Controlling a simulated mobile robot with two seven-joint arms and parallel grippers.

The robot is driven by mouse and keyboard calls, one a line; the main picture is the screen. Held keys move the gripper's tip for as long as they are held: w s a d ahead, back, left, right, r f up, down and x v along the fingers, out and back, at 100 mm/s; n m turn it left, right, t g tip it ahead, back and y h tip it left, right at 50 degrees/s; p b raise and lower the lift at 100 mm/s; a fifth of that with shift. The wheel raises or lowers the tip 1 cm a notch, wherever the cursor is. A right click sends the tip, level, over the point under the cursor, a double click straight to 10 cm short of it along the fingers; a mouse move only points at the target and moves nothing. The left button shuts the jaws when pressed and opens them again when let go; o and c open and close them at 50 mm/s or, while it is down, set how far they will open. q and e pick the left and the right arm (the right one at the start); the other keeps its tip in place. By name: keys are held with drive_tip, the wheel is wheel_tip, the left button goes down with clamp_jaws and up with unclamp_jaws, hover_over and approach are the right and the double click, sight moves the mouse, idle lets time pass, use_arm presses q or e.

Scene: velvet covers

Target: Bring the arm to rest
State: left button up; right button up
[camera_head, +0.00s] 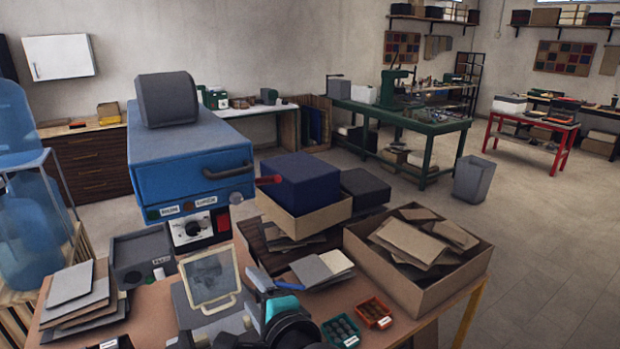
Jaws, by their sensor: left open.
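My left gripper (266,283) is low in the picture, over the front part of the brown worktable (170,302). Its dark wrist and teal band show below it. The jaws are open, and I see nothing held between them. A clear framed panel (211,281) on a grey stand is just left of the gripper; I cannot tell whether they touch. A blue machine (190,152) with a dark handle and a red control stands behind. My right gripper is not in view.
A cardboard box (455,275) of brown pieces is on the right. A dark blue box (300,182) sits in a carton behind. A green tray (341,331) and a red tray (374,312) lie right of my wrist. Grey sheets (72,284) are stacked left. Open floor lies right.

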use_arm(q)
drive_tip(key=s+a+f+n+g+h, duration=0.4)
drive_tip(key=s+f+n+g, duration=0.15)
drive_tip(key=s+f, duration=0.6)
drive_tip(key=s+a+f+n+g+h, duration=0.1)
drive_tip(key=s+f+n+h, duration=0.15)
drive_tip(key=s, duration=0.35)
drive_tip(key=s+f+n+g+h, duration=0.1)
drive_tip(key=s+f+n+g, duration=0.15)
drive_tip(key=s+n, duration=0.2)
drive_tip(key=s+f+b, duration=0.3)
drive_tip(key=f+b, duration=0.8)
drive_tip(key=f, duration=2.3)
drive_tip(key=s+a+f+g+b, duration=0.1)
drive_tip(key=s+f+b, duration=0.4)
drive_tip(key=f, duration=0.6)
drive_tip(key=s+a+f+g+b, duration=0.1)
drive_tip(key=s+f+b, duration=0.3)
drive_tip(key=s+f, duration=0.6)
wheel_tip(320, 180, down, 2)
drive_tip(key=shift+s+a+f+m+b, duration=0.25)
drive_tip(key=shift+a+m+b, duration=0.05)
drive_tip(key=shift+m+b, duration=0.05)
